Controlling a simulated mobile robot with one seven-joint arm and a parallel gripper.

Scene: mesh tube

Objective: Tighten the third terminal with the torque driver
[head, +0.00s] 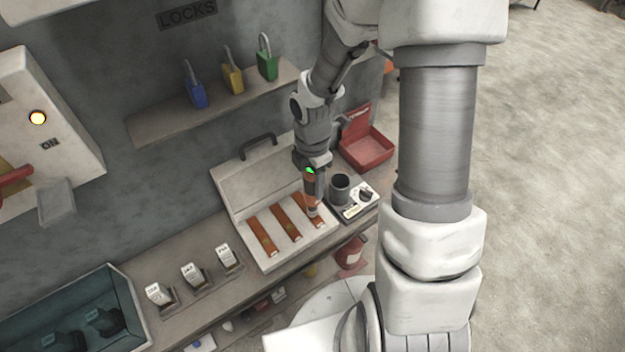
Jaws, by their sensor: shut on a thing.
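An open pale case (275,266) on the bench holds three copper-coloured bars (262,238), lying side by side; these look like the terminals. My gripper (315,164) is shut on the dark torque driver (313,187), which points down over the rightmost bar (303,208). A small green light shows near the top of the driver. Its tip is at or just above the lower part of that bar; I cannot tell whether it touches. The driver and gripper hide part of the bar. A dark cup (340,187) stands just right of the driver.
A dial on a small plate (366,194) and an open red box (366,153) are right of the case. Tagged stands (192,274) and a teal bin (128,306) are left. Padlocks (232,77) stand on the shelf above. Open floor lies right.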

